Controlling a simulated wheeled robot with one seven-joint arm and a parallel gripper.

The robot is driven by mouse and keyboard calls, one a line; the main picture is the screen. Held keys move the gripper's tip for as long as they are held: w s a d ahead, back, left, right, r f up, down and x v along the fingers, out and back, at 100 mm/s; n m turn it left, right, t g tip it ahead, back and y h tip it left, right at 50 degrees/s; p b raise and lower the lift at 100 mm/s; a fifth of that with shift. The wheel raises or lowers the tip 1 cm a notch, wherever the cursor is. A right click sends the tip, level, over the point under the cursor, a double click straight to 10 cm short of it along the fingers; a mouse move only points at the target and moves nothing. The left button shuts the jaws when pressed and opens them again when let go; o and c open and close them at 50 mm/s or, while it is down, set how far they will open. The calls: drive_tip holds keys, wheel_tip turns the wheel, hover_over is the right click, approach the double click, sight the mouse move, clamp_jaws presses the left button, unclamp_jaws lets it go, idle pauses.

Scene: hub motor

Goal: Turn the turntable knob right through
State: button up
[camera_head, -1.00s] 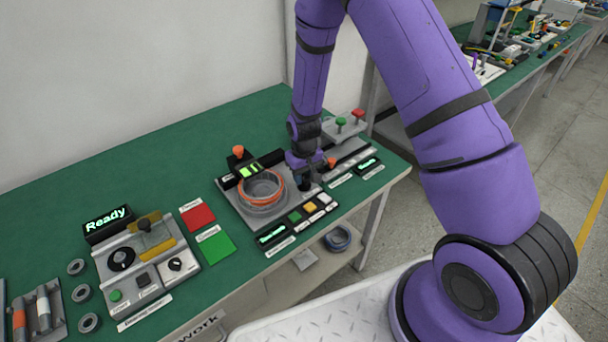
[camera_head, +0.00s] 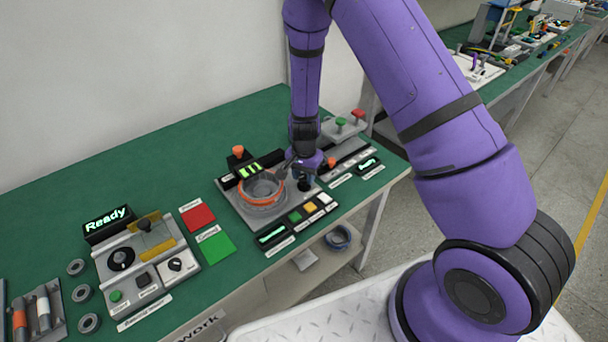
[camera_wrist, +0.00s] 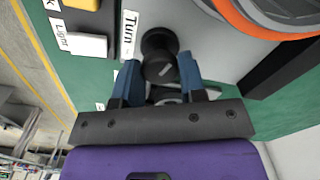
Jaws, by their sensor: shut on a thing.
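The turntable knob (camera_wrist: 159,42) is a round black knob beside the "Turn" label (camera_wrist: 129,35) in the wrist view. My gripper (camera_wrist: 158,70) has its two blue fingers on either side of the knob, shut on it. In the head view my gripper (camera_head: 305,174) points down at the station, right of the turntable, and mostly hides the knob. The turntable carries a grey ring part with an orange band (camera_head: 260,190); part of the orange band also shows at the wrist view's upper right (camera_wrist: 262,25).
Green, yellow and white buttons (camera_head: 310,207) line the station's front edge. An orange-topped post (camera_head: 238,151) stands behind the turntable. A station with a "Ready" display (camera_head: 108,222) is at left. Red (camera_head: 197,216) and green (camera_head: 215,246) pads lie between on the bench.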

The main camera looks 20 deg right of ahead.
sight(304, 176)
drive_tip(key=m, duration=0.4)
drive_tip(key=shift+m, duration=0.3)
drive_tip(key=m, duration=0.3)
drive_tip(key=shift+m, duration=0.4)
drive_tip(key=m, duration=0.4)
drive_tip(key=shift+m, duration=2)
drive_tip(key=o, duration=0.9)
wheel_tip(304, 176, up, 11)
drive_tip(key=shift+f, duration=0.1)
